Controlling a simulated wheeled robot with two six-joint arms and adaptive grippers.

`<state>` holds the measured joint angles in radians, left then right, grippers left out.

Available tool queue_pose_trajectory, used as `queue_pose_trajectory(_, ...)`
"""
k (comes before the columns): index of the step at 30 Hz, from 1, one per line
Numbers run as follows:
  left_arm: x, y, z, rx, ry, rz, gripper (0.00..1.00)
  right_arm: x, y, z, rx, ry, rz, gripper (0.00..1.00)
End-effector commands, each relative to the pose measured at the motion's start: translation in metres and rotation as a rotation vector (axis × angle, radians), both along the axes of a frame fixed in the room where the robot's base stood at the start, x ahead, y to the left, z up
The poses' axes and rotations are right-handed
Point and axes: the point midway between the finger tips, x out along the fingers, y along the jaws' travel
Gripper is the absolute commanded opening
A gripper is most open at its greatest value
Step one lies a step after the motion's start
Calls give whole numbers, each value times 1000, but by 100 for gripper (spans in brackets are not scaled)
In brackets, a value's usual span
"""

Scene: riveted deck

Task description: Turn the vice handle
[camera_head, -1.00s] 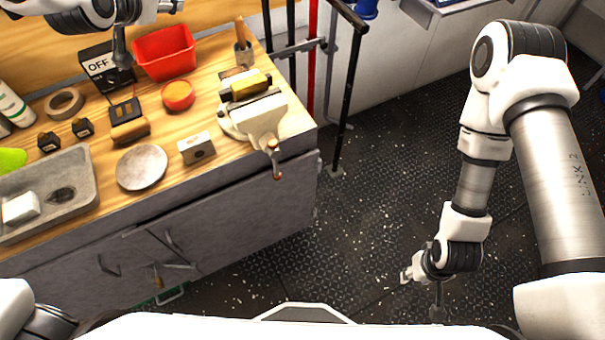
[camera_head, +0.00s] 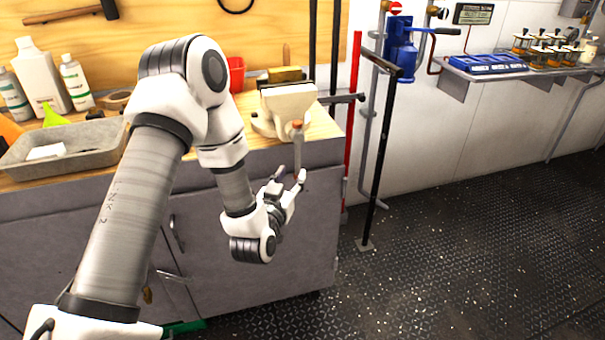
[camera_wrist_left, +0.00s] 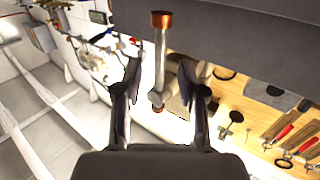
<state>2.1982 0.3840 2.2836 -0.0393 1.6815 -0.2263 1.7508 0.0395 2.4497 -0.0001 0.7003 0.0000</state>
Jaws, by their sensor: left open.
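The vice (camera_head: 287,101) is pale cream and sits at the right front corner of the workbench. Its handle (camera_head: 298,148) is a thin metal bar with a copper-coloured end, hanging down in front of the bench. My left gripper (camera_head: 290,174) is open at the lower part of the handle. In the left wrist view the handle (camera_wrist_left: 162,55) runs between the two spread fingers of the left gripper (camera_wrist_left: 160,82). I cannot tell whether a finger touches it. My right gripper is not in view.
The wooden workbench (camera_head: 325,124) holds a grey sink tray (camera_head: 85,135), bottles and a red bin (camera_head: 236,73), partly hidden by my left arm. A black railing post (camera_head: 380,160) stands right of the bench. The deck floor (camera_head: 480,250) at right is clear.

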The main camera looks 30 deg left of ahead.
Motion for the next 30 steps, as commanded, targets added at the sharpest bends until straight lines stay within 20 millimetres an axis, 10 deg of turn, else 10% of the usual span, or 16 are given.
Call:
queue_pose_trajectory(9,54,15,2,1,-3,-1,40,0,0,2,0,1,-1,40)
queue_pose_trajectory(17,59,16,2,0,-1,-1,40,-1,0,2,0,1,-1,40)
queue_pose_trajectory(21,59,16,2,0,-1,-1,1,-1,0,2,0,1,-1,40)
queue_pose_trajectory(30,58,17,2,3,2,-1,0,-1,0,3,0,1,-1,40)
